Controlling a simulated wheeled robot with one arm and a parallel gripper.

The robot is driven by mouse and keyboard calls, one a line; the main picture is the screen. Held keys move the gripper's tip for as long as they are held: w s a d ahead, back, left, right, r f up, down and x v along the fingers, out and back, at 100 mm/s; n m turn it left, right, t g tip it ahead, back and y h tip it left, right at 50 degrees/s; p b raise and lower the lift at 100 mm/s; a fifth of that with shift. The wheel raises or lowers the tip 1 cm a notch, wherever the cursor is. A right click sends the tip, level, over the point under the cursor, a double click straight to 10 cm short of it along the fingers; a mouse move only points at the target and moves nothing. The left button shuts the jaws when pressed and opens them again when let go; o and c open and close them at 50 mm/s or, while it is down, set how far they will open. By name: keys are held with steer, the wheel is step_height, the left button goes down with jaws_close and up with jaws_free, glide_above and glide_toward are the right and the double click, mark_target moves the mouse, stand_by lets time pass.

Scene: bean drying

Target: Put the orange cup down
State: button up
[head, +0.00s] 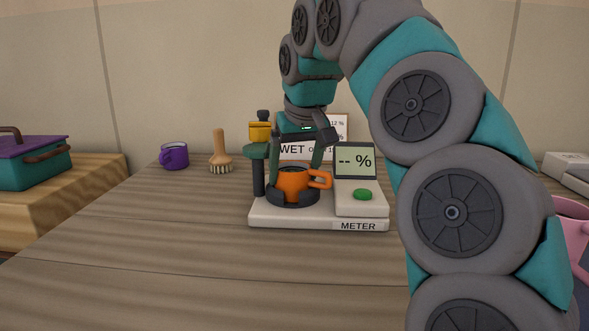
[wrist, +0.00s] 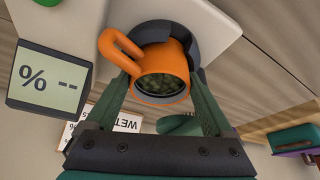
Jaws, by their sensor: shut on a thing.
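The orange cup (head: 293,185) is upright in the dark round holder (head: 293,199) on the white meter (head: 310,219). In the wrist view the cup (wrist: 165,82) has dark greenish beans inside, and its handle points to the upper left. My gripper (head: 307,165) reaches down from above with its fingers on either side of the cup, shut on it. In the wrist view my gripper's fingers (wrist: 163,100) flank the cup's rim. I cannot tell whether the cup's base rests fully on the holder.
The meter's screen (head: 355,160) reads "-- %" above a green button (head: 364,194). A yellow-topped post (head: 260,132) stands at the holder's left. A brush (head: 220,153) and purple cup (head: 174,156) stand behind left. A "WET" sign (head: 292,151) stands behind. The table's front left is clear.

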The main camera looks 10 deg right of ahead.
mark_target(297, 199)
steer(key=o, duration=1.3)
steer(key=shift+s+r, duration=0.15)
steer(key=shift+r, duration=0.55)
steer(key=s+r+b, duration=0.1)
steer(key=s, duration=0.5)
steer(key=s+d+r+b, duration=0.1)
steer(key=s+r, duration=0.1)
steer(key=s, duration=0.5)
steer(key=shift+s+r, duration=0.25)
steer(key=shift+s, duration=0.05)
